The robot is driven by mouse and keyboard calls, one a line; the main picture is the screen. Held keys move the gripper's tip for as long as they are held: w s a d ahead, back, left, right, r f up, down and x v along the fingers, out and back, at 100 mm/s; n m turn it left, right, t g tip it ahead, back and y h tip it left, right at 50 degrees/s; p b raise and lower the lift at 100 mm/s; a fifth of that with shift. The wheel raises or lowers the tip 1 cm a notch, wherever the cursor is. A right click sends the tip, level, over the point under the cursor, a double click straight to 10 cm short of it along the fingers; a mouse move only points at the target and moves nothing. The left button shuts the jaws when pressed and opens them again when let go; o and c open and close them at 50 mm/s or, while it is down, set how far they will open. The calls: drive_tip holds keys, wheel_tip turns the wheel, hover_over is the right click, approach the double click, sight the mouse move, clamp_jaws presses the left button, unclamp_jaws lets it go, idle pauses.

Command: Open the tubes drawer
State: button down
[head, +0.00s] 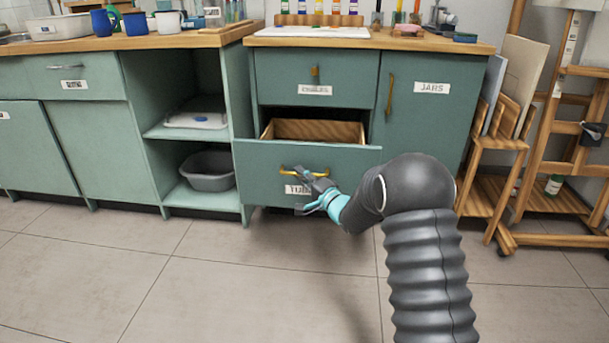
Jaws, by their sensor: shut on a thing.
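The tubes drawer (262,165) is the lower drawer of the green cabinet in the head view. It stands pulled out, and its wooden inside shows behind the front panel; the part I see looks empty. Its label (297,189) is partly covered by my gripper. The brass handle (290,170) is on the drawer front. My gripper (304,174) is at the right part of this handle, shut on it. My arm reaches in from the lower right.
Above is a shut drawer (280,75) with its own label. To the right is a shut door (430,115) labelled JARS. Open shelves at left hold a grey tub (207,171). Wooden racks and an easel (555,140) stand at right. The tiled floor (250,270) in front is clear.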

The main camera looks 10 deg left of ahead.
drive_tip(key=shift+s+a, duration=0.15)
drive_tip(key=shift+a, duration=0.2)
drive_tip(key=c, duration=1.2)
unclamp_jaws()
drive_tip(key=shift+a, duration=0.15)
drive_tip(key=shift+d, duration=0.5)
drive_tip(key=v, duration=1.1)
drive_tip(key=shift+s+d, duration=0.2)
drive_tip(key=shift+d, duration=0.1)
